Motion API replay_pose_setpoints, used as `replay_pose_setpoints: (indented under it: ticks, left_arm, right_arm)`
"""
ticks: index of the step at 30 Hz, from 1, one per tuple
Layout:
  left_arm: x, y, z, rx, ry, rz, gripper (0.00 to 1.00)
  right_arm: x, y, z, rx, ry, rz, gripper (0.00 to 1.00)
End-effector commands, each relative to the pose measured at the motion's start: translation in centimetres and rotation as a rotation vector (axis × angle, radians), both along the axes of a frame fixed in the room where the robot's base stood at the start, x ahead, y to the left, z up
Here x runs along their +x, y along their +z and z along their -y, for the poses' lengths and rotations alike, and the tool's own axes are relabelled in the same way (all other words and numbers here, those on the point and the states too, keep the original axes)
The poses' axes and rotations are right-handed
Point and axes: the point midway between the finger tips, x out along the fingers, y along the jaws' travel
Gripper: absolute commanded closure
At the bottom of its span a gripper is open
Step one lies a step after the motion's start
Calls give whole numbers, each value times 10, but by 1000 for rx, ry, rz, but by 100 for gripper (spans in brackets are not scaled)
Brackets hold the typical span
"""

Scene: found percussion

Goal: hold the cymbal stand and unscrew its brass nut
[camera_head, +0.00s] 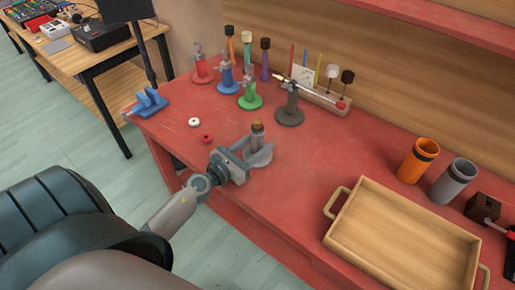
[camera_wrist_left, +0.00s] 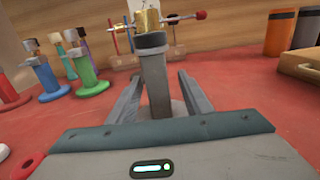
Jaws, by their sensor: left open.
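A grey cymbal stand (camera_head: 256,143) stands upright near the front of the red table. Its brass nut (camera_head: 257,126) sits on top, above a dark collar. My left gripper (camera_head: 262,156) is open around the lower post, with a gap on each side. The stand's base is partly hidden by the gripper. My right gripper is not in view.
A wooden tray (camera_head: 347,247) lies to the right, near orange (camera_head: 416,163) and grey (camera_head: 453,184) cups. Several coloured stands and a dark stand (camera_head: 290,113) with a rod are behind. White (camera_head: 194,122) and red (camera_head: 207,138) rings lie at left.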

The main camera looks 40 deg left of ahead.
Motion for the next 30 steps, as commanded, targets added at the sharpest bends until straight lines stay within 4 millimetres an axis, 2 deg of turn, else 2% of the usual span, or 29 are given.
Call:
replay_pose_setpoints:
  ticks: [3, 9, 25, 26, 30]
  left_arm:
    - [16, -2, 1, -3, 0, 1, 55]
    - [35, -3, 4, -1, 0, 1, 55]
    - [38, -3, 4, 0, -1, 0, 55]
    - [38, -3, 4, 0, -1, 0, 57]
    - [38, -3, 4, 0, 0, 0, 91]
  right_arm:
    - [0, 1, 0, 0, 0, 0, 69]
    - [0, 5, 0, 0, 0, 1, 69]
    - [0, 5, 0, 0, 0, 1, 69]
    - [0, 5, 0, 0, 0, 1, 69]
    - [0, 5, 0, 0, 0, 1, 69]
